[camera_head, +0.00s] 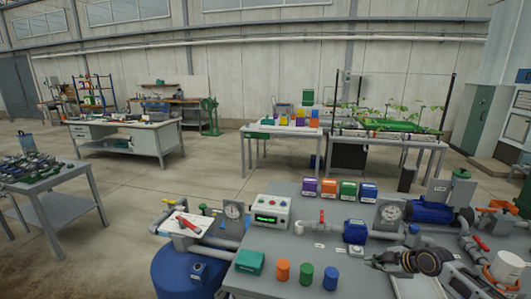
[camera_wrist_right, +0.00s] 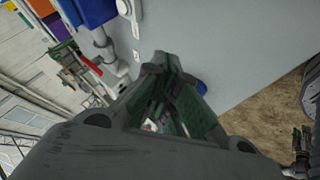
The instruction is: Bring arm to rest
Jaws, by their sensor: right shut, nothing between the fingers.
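My right gripper (camera_head: 383,260) is over the right part of the grey skid table (camera_head: 325,268), coming in from the lower right. In the wrist view its fingers (camera_wrist_right: 168,68) are closed together with nothing between them, and they point over the bare grey tabletop (camera_wrist_right: 225,45). It appears apart from the blue pump unit (camera_head: 355,231) behind it. My left gripper does not show in either view.
Orange (camera_head: 283,270), green (camera_head: 307,275) and blue (camera_head: 330,278) cylinders stand left of the gripper. A controller box (camera_head: 272,214), gauges, a red-handled valve (camera_head: 322,216) and a blue motor (camera_head: 432,212) stand behind. A white cup (camera_head: 507,266) is at right.

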